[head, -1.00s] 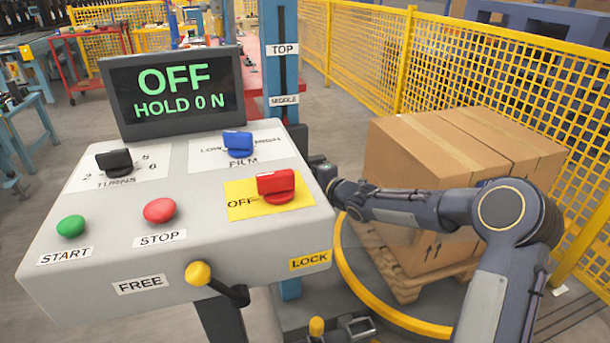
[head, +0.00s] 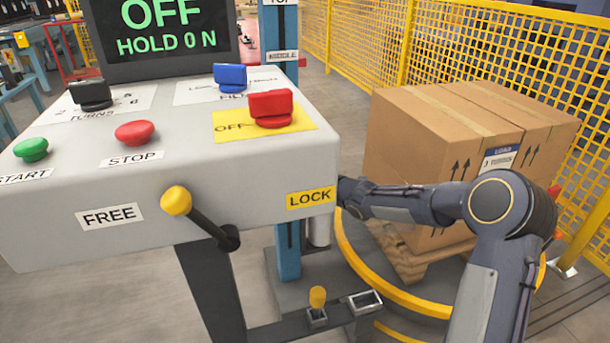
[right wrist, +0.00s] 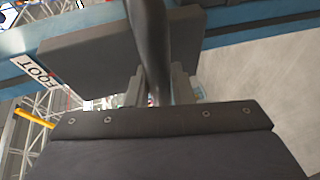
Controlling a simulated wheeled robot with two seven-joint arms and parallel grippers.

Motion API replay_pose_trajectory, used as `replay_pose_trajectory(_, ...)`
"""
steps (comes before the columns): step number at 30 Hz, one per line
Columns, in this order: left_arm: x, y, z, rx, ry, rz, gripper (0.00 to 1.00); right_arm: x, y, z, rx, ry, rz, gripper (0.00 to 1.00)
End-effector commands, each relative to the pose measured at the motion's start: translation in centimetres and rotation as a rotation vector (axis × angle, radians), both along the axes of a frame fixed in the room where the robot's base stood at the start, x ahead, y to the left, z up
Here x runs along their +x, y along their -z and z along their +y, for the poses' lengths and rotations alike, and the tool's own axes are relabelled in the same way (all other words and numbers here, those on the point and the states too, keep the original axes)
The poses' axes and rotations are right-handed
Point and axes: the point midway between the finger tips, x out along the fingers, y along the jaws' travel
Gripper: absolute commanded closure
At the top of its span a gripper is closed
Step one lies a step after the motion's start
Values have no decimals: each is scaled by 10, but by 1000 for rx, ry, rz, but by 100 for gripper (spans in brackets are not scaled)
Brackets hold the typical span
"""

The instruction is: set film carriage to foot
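The blue mast (head: 288,250) stands behind the console, with a MIDDLE label (head: 283,56) and a partly cut TOP label above it. The right wrist view shows the mast (right wrist: 240,14) close up, with a FOOT label (right wrist: 34,67) beside the dark block of the film carriage (right wrist: 85,55). A dark handle (right wrist: 150,35) runs between the fingers of my right gripper (right wrist: 157,88), which look closed against both its sides. In the head view my right arm reaches behind the console, which hides its gripper and the carriage. My left gripper is not in view.
The grey console (head: 270,160) fills the left, its display reading OFF, HOLD 0 N. Its yellow-knobbed lever (head: 176,201) points towards FREE. A carton (head: 420,135) stands on a pallet within a yellow ring (head: 390,290). Yellow mesh fencing (head: 470,50) borders the right.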

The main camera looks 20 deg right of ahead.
Motion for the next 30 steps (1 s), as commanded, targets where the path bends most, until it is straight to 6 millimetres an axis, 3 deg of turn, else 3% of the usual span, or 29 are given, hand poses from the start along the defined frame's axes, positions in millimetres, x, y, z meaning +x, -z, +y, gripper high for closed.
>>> replay_pose_trajectory(1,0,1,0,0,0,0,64,-2,10,0,-5,-1,20,74)
replay_pose_trajectory(5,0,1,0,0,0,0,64,-2,9,0,-4,-1,17,59)
replay_pose_trajectory(14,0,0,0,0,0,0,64,-3,4,-1,-2,0,9,59)
replay_pose_trajectory(30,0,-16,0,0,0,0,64,-68,-9,-31,-2,1,12,59)
